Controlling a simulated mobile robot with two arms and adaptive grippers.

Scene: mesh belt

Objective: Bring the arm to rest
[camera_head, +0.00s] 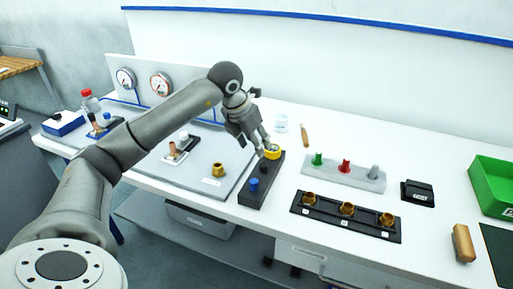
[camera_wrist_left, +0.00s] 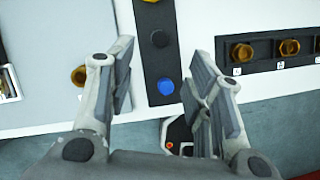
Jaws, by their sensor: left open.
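My left arm reaches in from the left in the head view, and its gripper (camera_head: 262,140) hangs over the back of a dark button box. The box (camera_head: 248,198) carries a yellow button (camera_head: 274,152), a black one and a blue one (camera_head: 254,185). In the left wrist view my gripper (camera_wrist_left: 165,75) is open, with nothing between its fingers. The blue button (camera_wrist_left: 166,86) and the black button (camera_wrist_left: 159,39) show between and beyond the fingers. I cannot tell from these views whether a finger touches the yellow button. My right gripper is not in view.
A black strip with brass fittings (camera_head: 347,210) and a pale rack with coloured pegs (camera_head: 345,168) stand right of the box. A green bin (camera_head: 491,180) is at far right. Left is a grey panel with gauges (camera_head: 161,84) and a brass nut (camera_head: 218,170).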

